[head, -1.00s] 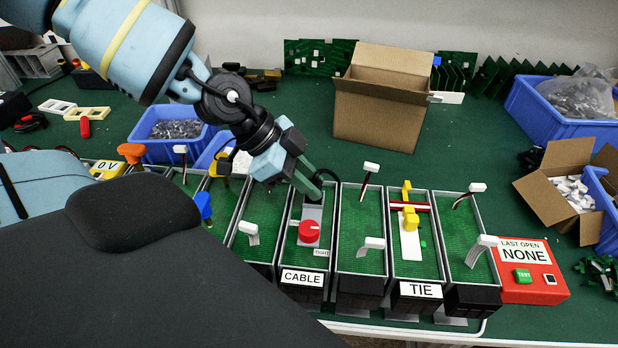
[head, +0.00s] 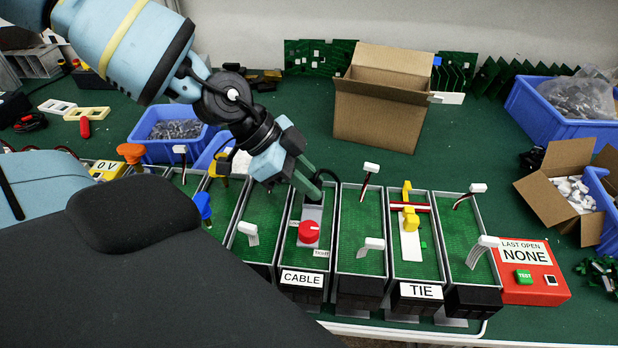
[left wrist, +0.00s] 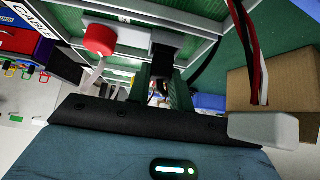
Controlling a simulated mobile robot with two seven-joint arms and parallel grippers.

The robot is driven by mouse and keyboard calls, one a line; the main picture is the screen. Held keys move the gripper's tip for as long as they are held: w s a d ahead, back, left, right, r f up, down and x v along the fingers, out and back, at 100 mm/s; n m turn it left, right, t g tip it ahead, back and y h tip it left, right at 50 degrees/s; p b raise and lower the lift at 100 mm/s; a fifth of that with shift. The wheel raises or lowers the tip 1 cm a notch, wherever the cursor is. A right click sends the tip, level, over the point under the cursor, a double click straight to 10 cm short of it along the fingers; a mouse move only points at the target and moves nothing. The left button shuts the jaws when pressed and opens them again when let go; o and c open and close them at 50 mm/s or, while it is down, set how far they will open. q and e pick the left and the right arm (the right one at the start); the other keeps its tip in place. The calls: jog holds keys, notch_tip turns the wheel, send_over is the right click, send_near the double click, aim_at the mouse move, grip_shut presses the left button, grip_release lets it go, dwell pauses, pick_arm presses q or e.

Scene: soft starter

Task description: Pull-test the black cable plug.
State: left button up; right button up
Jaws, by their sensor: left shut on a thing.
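The black cable plug sits at the far end of the bay labelled CABLE (head: 302,278), with its black cable (head: 326,173) curving up beside my gripper. My left gripper (head: 312,192) is shut on the plug, which the fingers mostly hide in the head view. In the left wrist view the dark plug (left wrist: 167,40) shows at the ends of my green fingers (left wrist: 164,90). A red knob (head: 308,232) on a grey plate stands nearer the front of the same bay; it also shows in the left wrist view (left wrist: 100,39). My right gripper is not in view.
Neighbouring bays hold white connectors (head: 371,244) on upright wires. The TIE bay (head: 420,291) has a yellow clip (head: 410,218). A red test box (head: 530,272) reading NONE stands right. A cardboard box (head: 380,115) and a blue bin (head: 165,150) stand behind.

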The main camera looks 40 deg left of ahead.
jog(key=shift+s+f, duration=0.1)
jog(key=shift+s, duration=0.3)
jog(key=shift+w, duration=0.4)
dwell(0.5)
pick_arm(q)
jog(key=shift+r, duration=0.1)
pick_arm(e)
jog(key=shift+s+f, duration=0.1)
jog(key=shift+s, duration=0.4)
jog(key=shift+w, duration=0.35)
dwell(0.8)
pick_arm(q)
jog(key=shift+r, duration=0.1)
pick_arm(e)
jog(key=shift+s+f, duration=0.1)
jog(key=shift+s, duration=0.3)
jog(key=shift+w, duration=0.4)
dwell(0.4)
pick_arm(q)
jog(key=shift+f+b, duration=0.25)
jog(key=shift+b, duration=0.1)
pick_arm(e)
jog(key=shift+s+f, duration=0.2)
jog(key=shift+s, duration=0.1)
